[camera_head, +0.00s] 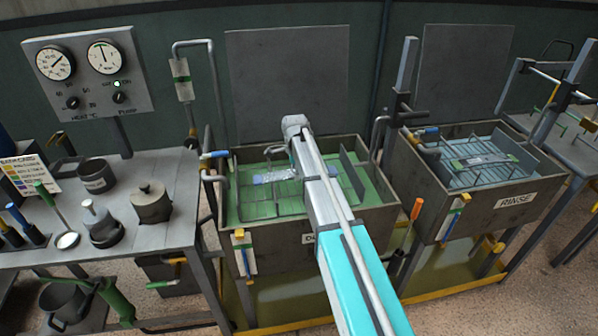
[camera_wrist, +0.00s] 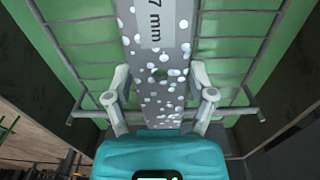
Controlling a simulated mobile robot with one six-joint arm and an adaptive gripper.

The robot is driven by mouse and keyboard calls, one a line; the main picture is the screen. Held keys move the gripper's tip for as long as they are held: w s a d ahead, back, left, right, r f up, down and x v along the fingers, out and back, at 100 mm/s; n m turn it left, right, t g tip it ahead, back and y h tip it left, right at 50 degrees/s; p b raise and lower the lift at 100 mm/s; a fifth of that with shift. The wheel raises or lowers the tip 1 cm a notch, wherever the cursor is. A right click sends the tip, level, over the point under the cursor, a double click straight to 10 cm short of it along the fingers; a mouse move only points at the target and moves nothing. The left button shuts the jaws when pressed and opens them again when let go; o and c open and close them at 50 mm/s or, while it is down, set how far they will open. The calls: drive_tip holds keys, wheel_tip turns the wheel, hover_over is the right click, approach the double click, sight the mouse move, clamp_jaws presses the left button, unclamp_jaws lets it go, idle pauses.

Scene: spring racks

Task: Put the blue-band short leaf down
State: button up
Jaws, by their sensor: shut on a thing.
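A grey metal leaf (camera_wrist: 162,60) with white bubble-like spots, a hole and a label ending in "7 mm" lies between the fingers of my gripper (camera_wrist: 160,84) in the wrist view. The gripper is shut on it across its width. The leaf is over a wire rack (camera_wrist: 90,42) in the green-floored tank. I cannot tell whether the leaf rests on the rack.
The rinse tank (camera_head: 468,205) stands to the right, with another leaf (camera_head: 484,161) on its wire rack (camera_head: 465,178). Grey tank walls are close around my gripper. A bench (camera_head: 150,232) with pots stands at the left, under a gauge panel (camera_head: 90,75).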

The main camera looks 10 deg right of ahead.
drive_tip(key=o, duration=1.3)
drive_tip(key=shift+c, duration=0.2)
drive_tip(key=shift+r, duration=0.2)
wheel_tip(320, 180, up, 13)
drive_tip(key=p, duration=1.3)
drive_tip(key=shift+f, duration=0.2)
